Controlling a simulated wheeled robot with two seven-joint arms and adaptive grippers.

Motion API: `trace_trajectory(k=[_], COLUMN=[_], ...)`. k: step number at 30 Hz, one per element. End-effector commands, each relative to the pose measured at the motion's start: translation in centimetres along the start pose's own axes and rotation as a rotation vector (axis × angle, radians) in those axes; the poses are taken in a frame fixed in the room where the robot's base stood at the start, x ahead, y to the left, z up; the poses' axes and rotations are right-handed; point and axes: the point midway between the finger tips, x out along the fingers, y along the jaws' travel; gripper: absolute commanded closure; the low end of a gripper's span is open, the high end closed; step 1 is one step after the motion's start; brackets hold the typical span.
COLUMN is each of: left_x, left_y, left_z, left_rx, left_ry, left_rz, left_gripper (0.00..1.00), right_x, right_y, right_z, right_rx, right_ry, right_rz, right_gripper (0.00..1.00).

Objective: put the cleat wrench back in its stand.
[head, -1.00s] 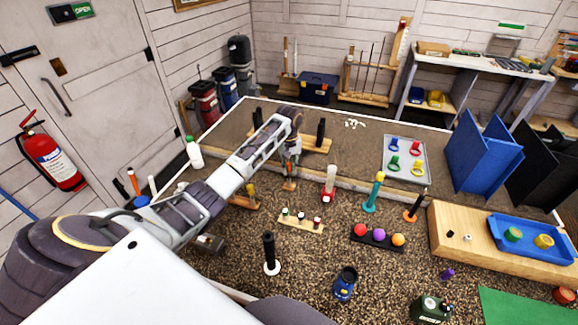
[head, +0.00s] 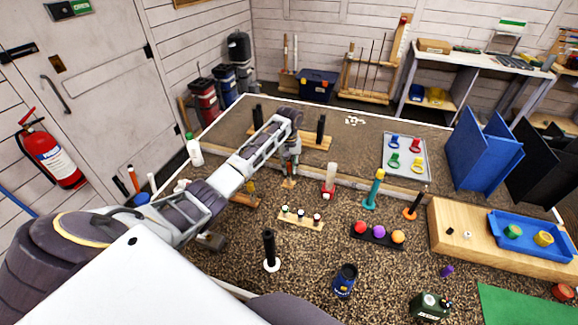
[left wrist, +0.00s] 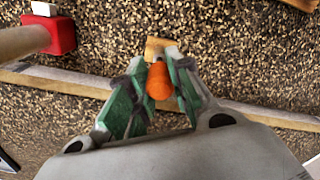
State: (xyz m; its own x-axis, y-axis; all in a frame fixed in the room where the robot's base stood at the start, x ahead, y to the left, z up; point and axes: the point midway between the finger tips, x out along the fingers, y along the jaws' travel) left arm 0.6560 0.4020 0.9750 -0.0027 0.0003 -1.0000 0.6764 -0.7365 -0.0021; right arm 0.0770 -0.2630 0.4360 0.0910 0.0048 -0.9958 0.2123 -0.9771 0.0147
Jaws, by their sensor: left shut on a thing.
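My left gripper (head: 289,168) reaches over the front edge of the raised platform and points down. In the left wrist view its green-padded fingers (left wrist: 158,78) are shut on an orange handle (left wrist: 159,84), which I take to be the cleat wrench. The handle is seen nearly end-on, so its lower part is hidden. A small wooden block (left wrist: 155,47), likely its stand, shows just past the handle; it also shows below the gripper in the head view (head: 288,184). I cannot tell whether the wrench sits in the block or is above it. My right gripper is not in view.
A yellow-topped tool on a wooden base (head: 244,200) is to the left. A wooden rack with small pegs (head: 300,221) lies in front. The platform edge (head: 350,182) runs behind.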

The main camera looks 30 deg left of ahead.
Motion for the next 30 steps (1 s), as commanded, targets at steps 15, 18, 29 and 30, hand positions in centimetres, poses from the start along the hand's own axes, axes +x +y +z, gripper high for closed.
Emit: trace_trajectory(k=[15,18,29,30], left_x=[0.54,0.53,0.41,0.30], left_y=[0.00,0.00,-0.01,0.00], left_z=[0.01,0.00,-0.01,-0.01], left_rx=[0.000,0.000,0.000,0.000], left_ry=[0.000,0.000,0.000,0.000], left_rz=[0.000,0.000,0.000,0.000], left_gripper=[0.62,0.54,0.54,0.54], right_x=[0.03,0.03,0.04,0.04], right_y=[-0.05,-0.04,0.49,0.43], right_z=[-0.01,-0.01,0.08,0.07], right_rx=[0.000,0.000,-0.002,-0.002], right_ry=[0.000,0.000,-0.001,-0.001], right_rz=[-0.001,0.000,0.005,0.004], right_gripper=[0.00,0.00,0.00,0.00])
